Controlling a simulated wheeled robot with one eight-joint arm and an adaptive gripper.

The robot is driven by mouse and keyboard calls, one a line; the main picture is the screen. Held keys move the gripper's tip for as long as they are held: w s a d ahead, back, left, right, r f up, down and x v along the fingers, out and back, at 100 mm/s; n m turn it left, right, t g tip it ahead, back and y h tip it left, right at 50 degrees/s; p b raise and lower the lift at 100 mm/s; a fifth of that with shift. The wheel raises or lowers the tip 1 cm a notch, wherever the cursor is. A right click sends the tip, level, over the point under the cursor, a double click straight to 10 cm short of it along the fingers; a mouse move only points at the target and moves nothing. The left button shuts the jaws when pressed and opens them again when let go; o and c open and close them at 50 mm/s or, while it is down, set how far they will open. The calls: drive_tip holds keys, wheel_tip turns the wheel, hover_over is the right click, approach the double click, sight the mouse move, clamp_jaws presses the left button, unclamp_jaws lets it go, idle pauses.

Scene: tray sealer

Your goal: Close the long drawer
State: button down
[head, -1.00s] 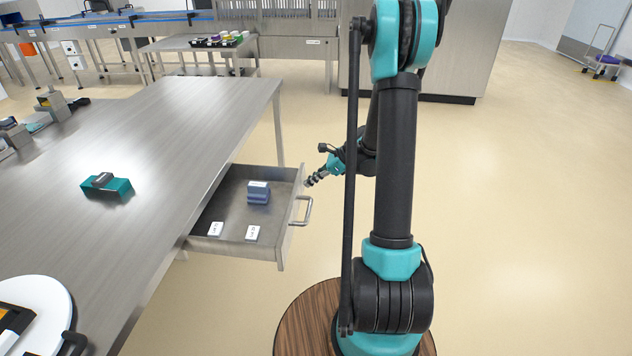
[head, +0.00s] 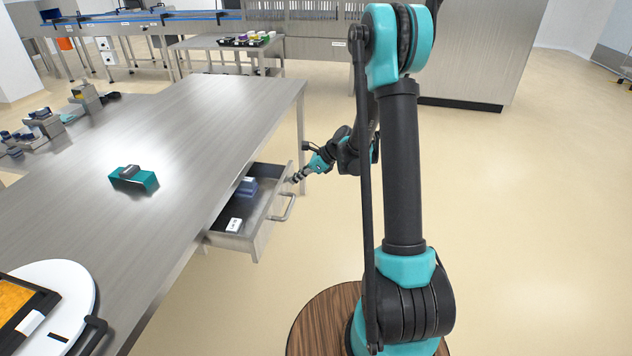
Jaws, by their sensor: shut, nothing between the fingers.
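The long drawer (head: 246,242) is partly pulled out from under the steel table's right side. Its bar handle (head: 283,208) is on the front panel, which faces right. Inside lie a blue block (head: 247,187) and a white card-like piece (head: 234,225). My gripper (head: 296,178) is shut and empty. It is at the far end of the drawer's front panel, close to its top edge. I cannot tell whether it touches the panel.
The steel table (head: 190,120) holds a teal object (head: 134,179) and, at the near left, a round white plate (head: 75,285) with a black tray (head: 22,310). A lower table (head: 225,42) stands at the back. Floor on the right is clear.

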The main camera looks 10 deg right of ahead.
drive_tip(key=w+a, duration=0.1)
drive_tip(key=a, duration=0.3)
drive_tip(key=w+a, duration=0.2)
drive_tip(key=a, duration=0.3)
drive_tip(key=w+a, duration=0.1)
drive_tip(key=a, duration=0.4)
drive_tip(key=shift+w, duration=0.25)
drive_tip(key=shift+a+r, duration=0.1)
drive_tip(key=shift+a, duration=0.05)
